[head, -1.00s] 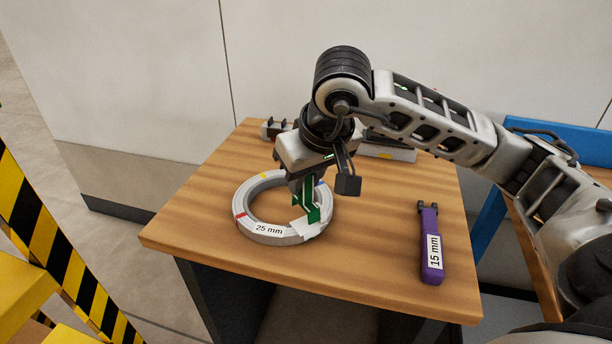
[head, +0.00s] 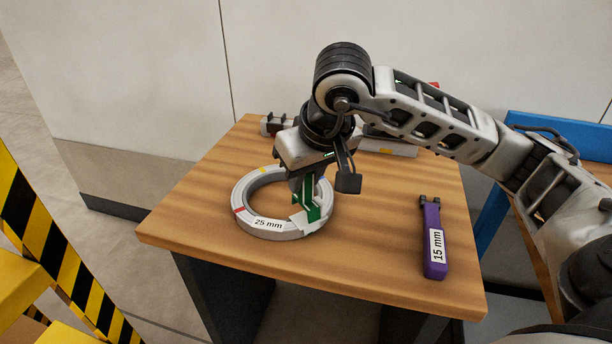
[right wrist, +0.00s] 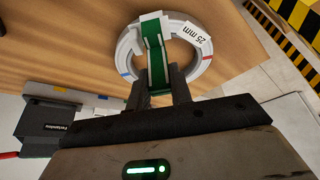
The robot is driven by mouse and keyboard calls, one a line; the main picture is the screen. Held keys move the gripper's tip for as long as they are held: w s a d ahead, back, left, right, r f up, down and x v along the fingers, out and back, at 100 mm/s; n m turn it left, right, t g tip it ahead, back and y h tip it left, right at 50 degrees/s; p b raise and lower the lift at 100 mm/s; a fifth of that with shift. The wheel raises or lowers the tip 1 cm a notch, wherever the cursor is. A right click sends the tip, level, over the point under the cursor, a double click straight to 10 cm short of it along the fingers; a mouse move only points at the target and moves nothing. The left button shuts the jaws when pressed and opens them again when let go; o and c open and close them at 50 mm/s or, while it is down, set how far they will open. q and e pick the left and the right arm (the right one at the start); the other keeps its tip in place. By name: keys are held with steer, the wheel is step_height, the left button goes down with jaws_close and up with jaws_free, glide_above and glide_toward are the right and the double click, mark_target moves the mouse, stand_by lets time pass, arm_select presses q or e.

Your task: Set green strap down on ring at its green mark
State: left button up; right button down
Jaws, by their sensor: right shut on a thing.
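The grey-white ring (head: 243,200) lies flat on the wooden table, labelled "25 mm", with a red mark at its left and a blue mark at the far right. The green strap (head: 313,211) with pale end pieces is at the ring's right side. My right gripper (head: 303,186) points down and is shut on the strap. In the right wrist view the strap (right wrist: 154,56) lies across the ring's band (right wrist: 127,48), between the fingers (right wrist: 161,88). I cannot tell whether it touches the ring. No green mark shows apart from the strap. My left gripper is not in view.
A purple tool (head: 433,240) labelled "15 mm" lies at the table's right. A grey device (head: 388,146) and a small dark-topped block (head: 273,125) stand at the back. Bare tabletop (head: 370,240) lies between ring and purple tool. A yellow-black striped barrier (head: 45,240) is at left.

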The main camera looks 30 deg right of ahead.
stand_by(0.7)
steer(key=shift+f+b, duration=0.2)
steer(key=shift+b, duration=0.2)
steer(key=shift+f+b, duration=1.1)
steer(key=shift+f, duration=0.05)
steer(key=c, duration=1.2)
jaws_free()
steer(key=shift+o, duration=0.2)
